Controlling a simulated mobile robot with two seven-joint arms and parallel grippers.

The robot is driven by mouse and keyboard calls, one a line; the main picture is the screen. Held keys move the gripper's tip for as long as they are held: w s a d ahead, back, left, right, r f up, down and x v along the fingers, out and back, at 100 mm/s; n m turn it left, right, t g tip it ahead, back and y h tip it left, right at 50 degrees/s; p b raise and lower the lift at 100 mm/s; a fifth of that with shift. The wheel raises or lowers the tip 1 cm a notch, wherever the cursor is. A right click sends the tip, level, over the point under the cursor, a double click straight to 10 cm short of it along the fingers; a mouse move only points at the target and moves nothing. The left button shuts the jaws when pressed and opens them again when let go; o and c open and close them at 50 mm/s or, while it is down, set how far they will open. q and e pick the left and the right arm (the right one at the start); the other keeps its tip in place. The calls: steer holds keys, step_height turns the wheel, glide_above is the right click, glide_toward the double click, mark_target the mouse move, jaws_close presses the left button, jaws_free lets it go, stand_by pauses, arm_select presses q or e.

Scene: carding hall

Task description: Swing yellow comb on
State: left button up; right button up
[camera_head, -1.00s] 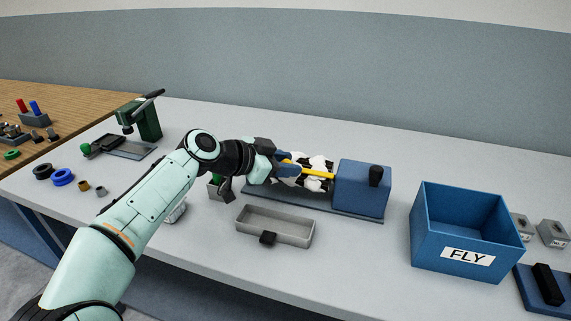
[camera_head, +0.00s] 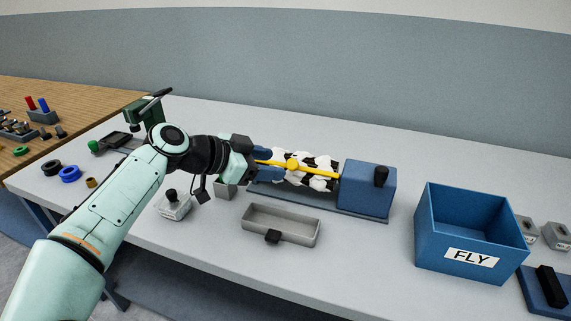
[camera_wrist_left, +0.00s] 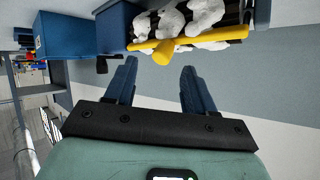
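The yellow comb (camera_head: 318,171) is a bar with a round boss near its middle. It lies across the front of the black rollers with white fluff (camera_head: 318,183) on the blue carding machine (camera_head: 367,190). My left gripper (camera_head: 268,162) is at the left end of the comb, fingers pointing right toward the machine. In the left wrist view the gripper (camera_wrist_left: 158,68) has its two blue fingers apart with nothing between them. There the comb (camera_wrist_left: 215,37) passes just beyond the fingertips. I cannot tell whether a finger touches it. My right gripper is out of view.
A grey tray (camera_head: 308,231) with a black knob sits in front of the machine. A blue FLY bin (camera_head: 430,237) stands to the right. A green device (camera_head: 150,109) is behind my arm. A small knobbed grey block (camera_head: 173,208) stands near the front edge.

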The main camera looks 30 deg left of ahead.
arm_select(q)
steer(key=v, duration=0.6)
steer(key=shift+s+r+p, duration=0.2)
steer(key=shift+r+p, duration=0.1)
steer(key=shift+p, duration=0.05)
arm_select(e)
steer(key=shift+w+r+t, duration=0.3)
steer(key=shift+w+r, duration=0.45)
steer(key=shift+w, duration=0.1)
arm_select(q)
steer(key=shift+d, duration=0.1)
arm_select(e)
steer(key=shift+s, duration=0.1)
